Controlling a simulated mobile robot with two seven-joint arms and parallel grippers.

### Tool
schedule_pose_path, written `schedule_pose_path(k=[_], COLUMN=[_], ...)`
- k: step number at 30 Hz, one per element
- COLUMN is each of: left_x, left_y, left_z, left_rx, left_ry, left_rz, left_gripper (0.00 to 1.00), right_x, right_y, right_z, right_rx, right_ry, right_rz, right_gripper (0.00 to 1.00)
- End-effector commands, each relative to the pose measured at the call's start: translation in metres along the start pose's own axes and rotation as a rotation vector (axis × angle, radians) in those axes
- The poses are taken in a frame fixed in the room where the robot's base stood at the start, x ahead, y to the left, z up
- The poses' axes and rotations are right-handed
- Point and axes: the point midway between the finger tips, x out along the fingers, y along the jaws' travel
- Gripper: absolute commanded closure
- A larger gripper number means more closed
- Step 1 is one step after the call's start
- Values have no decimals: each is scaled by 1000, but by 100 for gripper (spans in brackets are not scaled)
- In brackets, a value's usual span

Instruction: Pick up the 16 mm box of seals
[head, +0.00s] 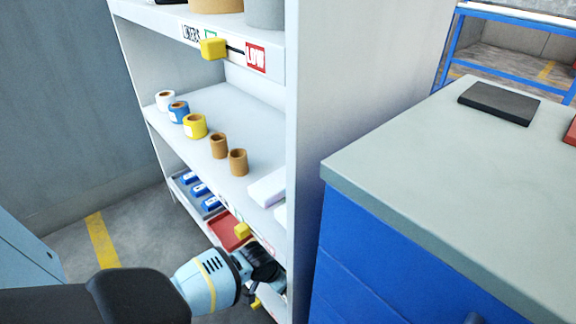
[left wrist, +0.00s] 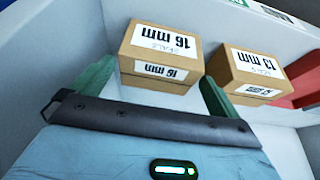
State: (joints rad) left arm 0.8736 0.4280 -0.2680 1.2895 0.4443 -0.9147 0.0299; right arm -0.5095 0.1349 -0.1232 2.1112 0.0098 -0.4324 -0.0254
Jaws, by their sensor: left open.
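The 16 mm box of seals (left wrist: 150,52) is a brown carton with white labels on its top and front, seen upside down in the left wrist view. My left gripper (left wrist: 157,76) is open, its two green fingers on either side of the near face of this box. I cannot tell whether the fingers touch it. In the head view my left gripper (head: 264,272) reaches into the lower part of the shelf unit, and the box is hidden there. My right gripper is not in view.
A similar 13 mm box (left wrist: 250,72) stands close to the right of the 16 mm box, near the right finger. The shelf unit (head: 225,110) holds several rolls above. A red tray (head: 226,230) sits low. A blue cabinet (head: 400,250) stands right of the shelf.

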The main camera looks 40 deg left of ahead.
Motion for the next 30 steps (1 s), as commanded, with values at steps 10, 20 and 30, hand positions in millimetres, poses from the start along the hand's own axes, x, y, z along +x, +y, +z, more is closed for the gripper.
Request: schedule_pose_path(k=[10, 20, 30], left_x=[16, 54, 53], left_y=[0, 0, 0], left_z=[-8, -8, -10], left_rx=[-1, -1, -1], left_ry=[-2, 0, 2], left_rz=[0, 0, 0], left_gripper=[0, 0, 16], right_x=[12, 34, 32], right_y=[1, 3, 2], right_z=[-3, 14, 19], right_rx=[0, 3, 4], right_ry=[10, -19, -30], right_rz=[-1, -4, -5], right_gripper=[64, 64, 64])
